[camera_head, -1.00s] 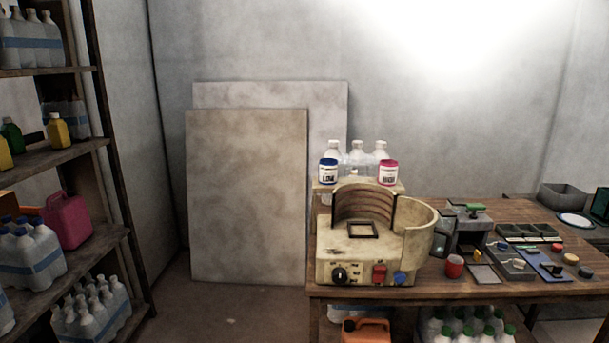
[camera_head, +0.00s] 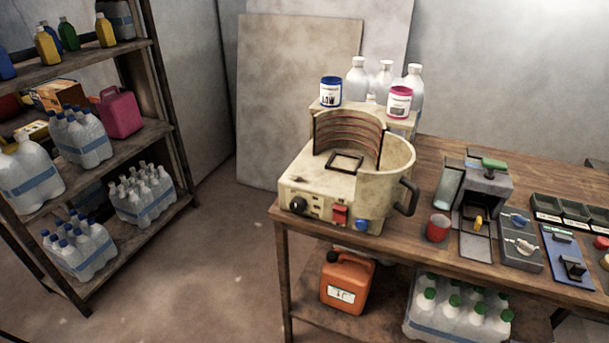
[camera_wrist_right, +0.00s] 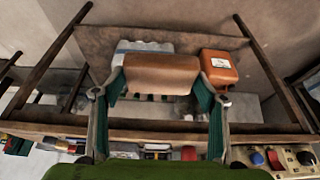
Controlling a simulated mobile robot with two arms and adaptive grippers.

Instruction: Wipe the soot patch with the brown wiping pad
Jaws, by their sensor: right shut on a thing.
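The brown wiping pad (camera_wrist_right: 160,75) shows in the right wrist view. My right gripper (camera_wrist_right: 160,79) is shut on it, with one green-lined finger at each end of the pad. The pad is held in the air, apart from the wooden table, whose edge shows below it in the picture. Neither of my grippers shows in the head view, and my left gripper is not in view.
A cream vat machine (camera_head: 325,190) stands on the wooden table (camera_head: 430,258) with a red cup (camera_head: 438,228) to its right. An orange canister (camera_head: 347,282) and bottles (camera_head: 460,310) sit below. A loaded shelf (camera_head: 130,150) stands at left, with clear floor (camera_head: 225,250) between.

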